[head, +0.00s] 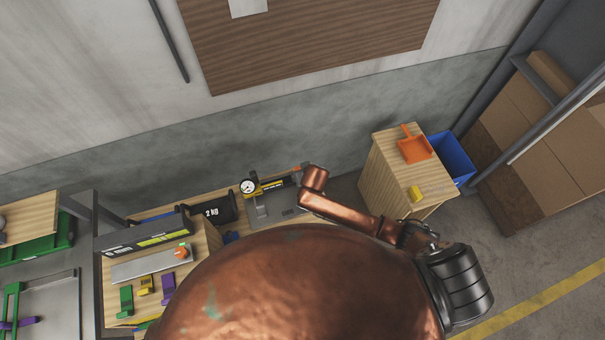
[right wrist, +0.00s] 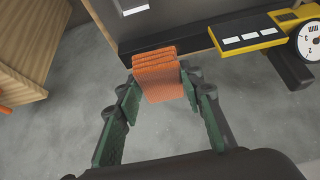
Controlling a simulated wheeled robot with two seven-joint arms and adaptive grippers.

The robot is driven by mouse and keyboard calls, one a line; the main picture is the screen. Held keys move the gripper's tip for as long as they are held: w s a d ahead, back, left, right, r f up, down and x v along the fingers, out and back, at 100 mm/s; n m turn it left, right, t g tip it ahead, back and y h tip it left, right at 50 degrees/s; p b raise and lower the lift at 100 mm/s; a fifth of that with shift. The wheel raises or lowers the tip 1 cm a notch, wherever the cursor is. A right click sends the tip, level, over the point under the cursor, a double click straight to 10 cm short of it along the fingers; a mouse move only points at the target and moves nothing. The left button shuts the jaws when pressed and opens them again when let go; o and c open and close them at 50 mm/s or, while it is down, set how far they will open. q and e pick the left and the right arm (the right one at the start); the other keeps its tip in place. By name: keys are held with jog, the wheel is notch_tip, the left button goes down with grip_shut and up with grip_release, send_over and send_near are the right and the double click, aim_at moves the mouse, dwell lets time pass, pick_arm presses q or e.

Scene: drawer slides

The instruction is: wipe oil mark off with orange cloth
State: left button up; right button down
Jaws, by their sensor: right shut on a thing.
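The folded orange cloth (right wrist: 158,75) is held between the green fingers of my right gripper (right wrist: 160,84) in the right wrist view. Its far end overlaps the edge of a dark bar (right wrist: 200,32); I cannot tell if it touches. In the head view a small orange patch, probably the cloth (head: 298,168), shows beside my copper right arm, near the dial gauge (head: 249,187). My right gripper is largely hidden there. I cannot make out an oil mark in either view. My left gripper is not in view.
A yellow-black device (right wrist: 248,37) sits right of the cloth. A 2 kg box (head: 212,210) and grey plate (head: 270,208) lie on the bench. A wooden cabinet (head: 385,175) bears an orange dustpan (head: 414,148) and yellow block (head: 416,193).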

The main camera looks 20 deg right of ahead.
notch_tip(320, 180, down, 5)
jog(key=b, duration=0.5)
jog(key=shift+d+r+p, duration=0.15)
jog(key=shift+d+p, duration=0.25)
jog(key=shift+d, duration=0.05)
jog(key=shift+w+d+r, duration=0.1)
jog(key=shift+d, duration=0.25)
jog(key=shift+d+p, duration=0.35)
jog(key=shift+d, duration=0.05)
jog(key=shift+f, duration=0.85)
jog(key=shift+a, duration=0.1)
